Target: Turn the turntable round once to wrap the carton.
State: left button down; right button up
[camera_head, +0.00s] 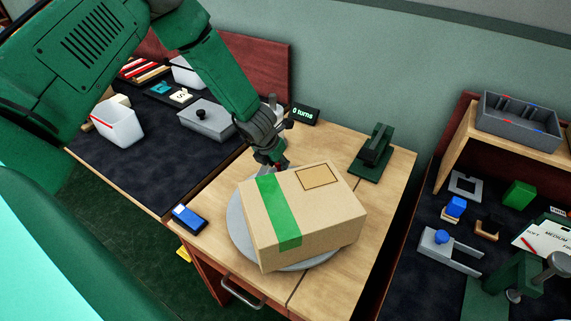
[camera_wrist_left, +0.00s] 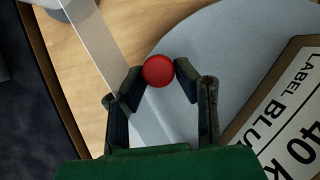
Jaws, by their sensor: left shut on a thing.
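The tan carton (camera_head: 310,215) with a green tape band lies on the round grey turntable (camera_head: 241,239). In the left wrist view, the carton (camera_wrist_left: 290,125) shows a printed label at the right, and the turntable (camera_wrist_left: 225,50) is a grey disc. My left gripper (camera_head: 279,164) is at the turntable's far edge, behind the carton. It is shut on a red knob (camera_wrist_left: 158,71), which sits between its fingertips in the wrist view. A small display (camera_head: 303,114) behind reads "0 turns".
A green device (camera_head: 374,152) stands at the table's back right. A blue-and-white device (camera_head: 188,218) lies left of the turntable. White bins (camera_head: 118,124) stand on the left bench; the right bench holds several small parts. A pale strip (camera_wrist_left: 101,45) crosses the wrist view.

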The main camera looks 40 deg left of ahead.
aim_at(261, 175)
pick_arm(q)
jog(key=shift+s+a+r+n+y+b, duration=0.15)
jog(key=shift+s+a+n+y+b, duration=0.25)
jog(key=shift+s+a+n+b, duration=0.35)
jog(key=shift+s+a+r+n+y+b, duration=0.15)
jog(key=shift+s+a+n+y+b, duration=0.3)
jog(key=shift+s+a+n, duration=0.5)
jog(key=shift+w+d, duration=0.1)
jog(key=shift+w, duration=0.05)
jog(key=c, duration=1.3)
grip_release()
jog(key=shift+a+f, duration=0.2)
jog(key=shift+s+d+r, duration=0.1)
jog(key=shift+s+r, duration=0.1)
jog(key=shift+r, duration=0.15)
jog(key=v, duration=1.1)
jog(key=shift+a, duration=0.3)
